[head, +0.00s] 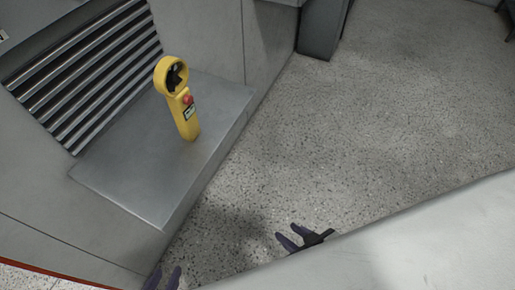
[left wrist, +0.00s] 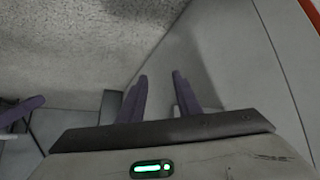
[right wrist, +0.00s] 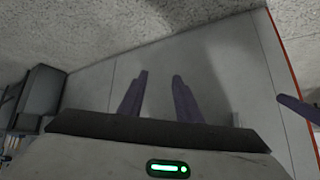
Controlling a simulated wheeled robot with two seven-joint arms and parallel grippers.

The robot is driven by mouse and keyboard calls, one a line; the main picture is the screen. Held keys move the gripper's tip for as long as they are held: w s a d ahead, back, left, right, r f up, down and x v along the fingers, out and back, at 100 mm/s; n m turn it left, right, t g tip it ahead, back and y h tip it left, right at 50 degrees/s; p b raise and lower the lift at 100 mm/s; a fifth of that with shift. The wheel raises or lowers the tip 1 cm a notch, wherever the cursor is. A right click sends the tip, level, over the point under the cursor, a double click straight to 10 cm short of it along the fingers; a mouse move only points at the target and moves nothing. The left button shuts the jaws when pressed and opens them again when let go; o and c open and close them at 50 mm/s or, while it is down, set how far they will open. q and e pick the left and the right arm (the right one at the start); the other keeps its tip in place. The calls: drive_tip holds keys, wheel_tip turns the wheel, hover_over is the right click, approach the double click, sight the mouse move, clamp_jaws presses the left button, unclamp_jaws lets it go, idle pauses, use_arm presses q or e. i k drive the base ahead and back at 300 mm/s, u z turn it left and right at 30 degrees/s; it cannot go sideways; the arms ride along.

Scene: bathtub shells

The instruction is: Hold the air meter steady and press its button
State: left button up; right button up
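The yellow air meter (head: 186,118) stands upright, slightly tilted in the picture, on a grey metal ledge (head: 130,180) in the head view. It has a ring with a dark fan at the top. Its red button (head: 188,99) faces me, above a small display. My left gripper (head: 165,275) is at the bottom edge of the head view, its fingers apart and empty. My right gripper (head: 288,233) is to the right over the floor, also open and empty. Both are well away from the meter. The wrist views show open fingers (left wrist: 160,78) (right wrist: 159,77) and no meter.
A slatted metal grille (head: 85,70) is in the wall behind the ledge. Speckled floor (head: 350,130) lies open to the right of the ledge. A dark grey block (head: 321,30) stands at the back. A large pale surface (head: 430,245) fills the lower right.

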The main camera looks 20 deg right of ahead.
sight(188, 99)
drive_tip(key=z, duration=0.55)
drive_tip(key=k, duration=1.3)
drive_tip(key=u, duration=0.1)
drive_tip(key=i, duration=0.7)
drive_tip(key=u, duration=0.55)
drive_tip(key=i, duration=0.95)
drive_tip(key=z, duration=0.35)
